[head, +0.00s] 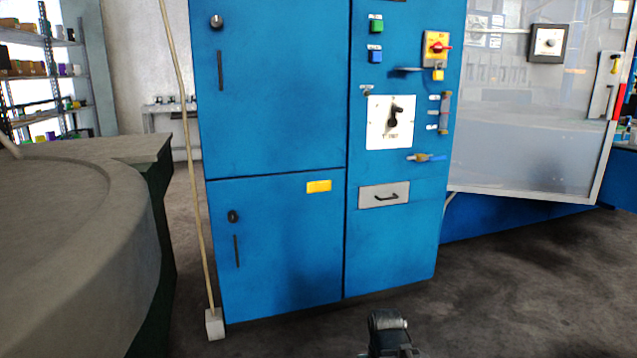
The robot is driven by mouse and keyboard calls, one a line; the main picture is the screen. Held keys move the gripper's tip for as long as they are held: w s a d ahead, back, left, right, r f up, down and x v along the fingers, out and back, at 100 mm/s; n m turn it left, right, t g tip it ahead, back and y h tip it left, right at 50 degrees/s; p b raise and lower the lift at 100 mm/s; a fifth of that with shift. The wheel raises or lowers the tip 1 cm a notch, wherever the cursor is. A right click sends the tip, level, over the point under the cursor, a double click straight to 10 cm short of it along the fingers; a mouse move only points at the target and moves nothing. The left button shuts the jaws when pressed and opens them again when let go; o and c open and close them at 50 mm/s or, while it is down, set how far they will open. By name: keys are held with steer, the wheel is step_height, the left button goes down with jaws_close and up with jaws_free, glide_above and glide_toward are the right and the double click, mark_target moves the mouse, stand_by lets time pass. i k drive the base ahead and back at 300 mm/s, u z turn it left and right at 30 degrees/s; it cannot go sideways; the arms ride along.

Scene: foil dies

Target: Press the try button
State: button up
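A green button (376,25) and a blue button (375,56) sit one above the other on the upper right panel of a blue cabinet (275,100). Each has a small label, too small to read, so I cannot tell which is the try button. My gripper (390,338) shows as a dark shape at the bottom edge, low in front of the cabinet and well apart from both buttons. Its fingers cannot be made out.
The panel also bears a red switch on yellow (438,48), a black rotary handle (395,116) and a drawer (384,195). A pole (188,150) stands at the cabinet's left edge. A large grey round surface (80,220) fills the left. Floor (520,290) is clear at right.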

mark_target(377, 26)
steer(key=u, duration=0.1)
steer(key=i, duration=1)
steer(key=z, duration=0.05)
